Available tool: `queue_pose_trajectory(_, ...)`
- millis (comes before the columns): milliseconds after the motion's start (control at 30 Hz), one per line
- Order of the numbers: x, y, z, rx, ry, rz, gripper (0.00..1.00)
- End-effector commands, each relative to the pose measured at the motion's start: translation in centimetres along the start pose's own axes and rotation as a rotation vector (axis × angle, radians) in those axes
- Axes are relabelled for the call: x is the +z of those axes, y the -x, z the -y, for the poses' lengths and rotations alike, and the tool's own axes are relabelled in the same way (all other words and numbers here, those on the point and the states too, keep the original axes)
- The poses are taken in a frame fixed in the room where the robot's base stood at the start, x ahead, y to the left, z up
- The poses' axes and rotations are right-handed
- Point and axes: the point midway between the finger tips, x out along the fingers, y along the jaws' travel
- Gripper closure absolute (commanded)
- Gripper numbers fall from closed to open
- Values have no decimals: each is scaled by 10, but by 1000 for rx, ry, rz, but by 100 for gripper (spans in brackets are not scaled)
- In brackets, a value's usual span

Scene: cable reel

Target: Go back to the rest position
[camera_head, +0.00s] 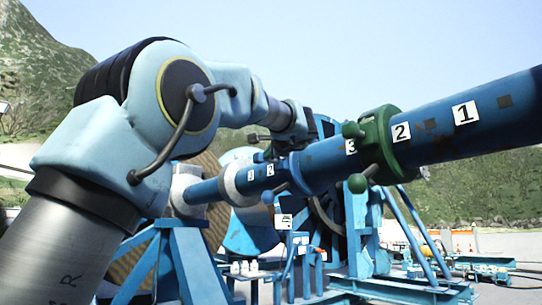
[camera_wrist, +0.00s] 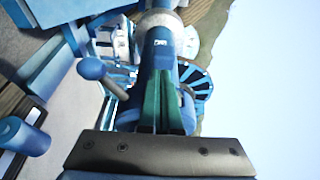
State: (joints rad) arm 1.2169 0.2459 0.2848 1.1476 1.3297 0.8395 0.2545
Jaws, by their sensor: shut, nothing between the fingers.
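My gripper (camera_wrist: 164,90) is shut and empty in the wrist view, its narrow fingers pointing along the blue shaft (camera_wrist: 158,50). Whether the fingers touch the shaft cannot be told. In the head view my arm reaches from the left to beside the shaft (camera_head: 322,165), and the small dark gripper end (camera_head: 256,137) shows near it, its fingertips unclear. The shaft bears numbered white labels and a green collar (camera_head: 376,143) with knobs at the right. A blue ball-ended handle (camera_wrist: 92,68) stands out left of the fingers in the wrist view.
A large cable reel (camera_head: 327,205) stands behind the shaft. Blue support frames (camera_head: 172,265) stand below it, and white bottles (camera_head: 244,268) stand low in the middle. Cones and barriers (camera_head: 462,242) are far right. Open sky lies above the arm.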

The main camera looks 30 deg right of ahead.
Motion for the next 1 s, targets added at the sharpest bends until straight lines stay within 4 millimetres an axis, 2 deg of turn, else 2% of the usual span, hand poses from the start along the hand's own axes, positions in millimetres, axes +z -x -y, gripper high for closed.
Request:
queue_pose_trajectory(500, -2, 0, -1, 2, 0, -5, 100)
queue_pose_trajectory(567, 1, -3, -6, 14, 2, -2, 100)
queue_pose_trajectory(633, 8, -10, -19, 47, 9, 6, 100)
queue_pose_trajectory(767, 39, -34, -72, 174, 44, 37, 100)
queue_pose_trajectory(900, 93, -54, -155, 370, 129, 103, 100)
queue_pose_trajectory(1000, 135, -55, -215, 508, 212, 167, 100)
